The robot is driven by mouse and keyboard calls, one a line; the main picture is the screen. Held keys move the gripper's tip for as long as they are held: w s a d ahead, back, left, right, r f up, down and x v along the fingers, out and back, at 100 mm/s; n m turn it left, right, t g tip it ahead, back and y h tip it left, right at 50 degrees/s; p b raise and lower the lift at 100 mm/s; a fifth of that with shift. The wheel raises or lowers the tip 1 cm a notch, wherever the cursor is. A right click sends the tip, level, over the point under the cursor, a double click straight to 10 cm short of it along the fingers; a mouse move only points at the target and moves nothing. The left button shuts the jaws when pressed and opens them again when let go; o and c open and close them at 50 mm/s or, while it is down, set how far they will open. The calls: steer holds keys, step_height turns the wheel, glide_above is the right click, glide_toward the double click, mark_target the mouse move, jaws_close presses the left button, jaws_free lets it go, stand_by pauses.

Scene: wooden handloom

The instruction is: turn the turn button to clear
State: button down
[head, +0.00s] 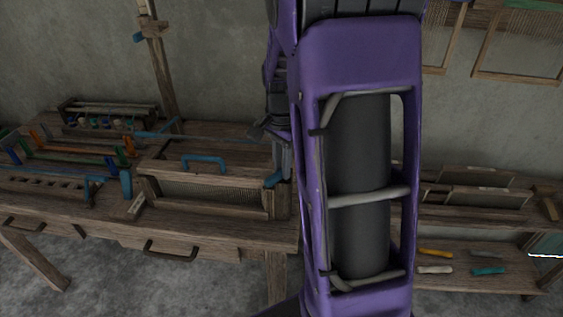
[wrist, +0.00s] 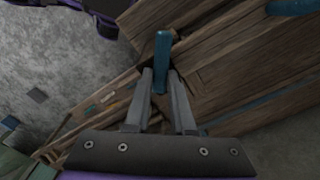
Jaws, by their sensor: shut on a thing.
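The turn button is a small blue bar (wrist: 162,52) at the edge of the wooden loom frame in the wrist view. My gripper (wrist: 160,77) has one finger on each side of it and is shut on it. The bar's upper part sticks out past the fingertips. In the head view the blue turn button (head: 273,179) shows at the right end of the reed frame, beside my gripper. My purple arm hides much of the space to its right. How far the button is turned is hard to tell.
A wooden beam with a blue handle (head: 204,160) lies left of the button, above the reed (head: 215,190). Another blue piece (head: 126,182) stands at the frame's left end. A shelf with several coloured tools (head: 488,271) is at right. Grey floor is open in front.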

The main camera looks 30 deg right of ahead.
steer(key=n, duration=0.3)
steer(key=shift+s+r+n+p, duration=0.1)
steer(key=shift+n+p, duration=0.2)
steer(key=shift+n, duration=0.1)
steer(key=shift+d+n, duration=0.15)
steer(key=shift+n, duration=1.75)
steer(key=c, duration=0.8)
jaws_free()
steer(key=shift+s, duration=0.1)
steer(key=shift+o, duration=0.2)
step_height(320, 180, up, 17)
steer(key=p, duration=0.3)
steer(key=shift+r, duration=0.15)
